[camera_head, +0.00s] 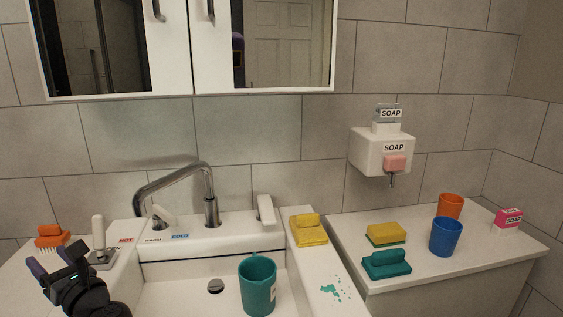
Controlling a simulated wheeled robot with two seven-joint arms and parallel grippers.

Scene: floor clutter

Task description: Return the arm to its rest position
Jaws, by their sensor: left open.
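My left gripper (60,270) is low at the left of the head view, black, with its fingers apart and nothing between them. It is in front of the left counter, near the left edge of the sink (180,285). The lower part of the arm is cut off by the bottom of the picture. My right gripper is not in view.
A teal mug (258,285) stands in the sink below the faucet (210,200). An orange brush (52,236) lies behind my gripper. Yellow and teal scrubbing items, a blue cup (445,237) and an orange cup (450,206) sit on the right counter (460,266).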

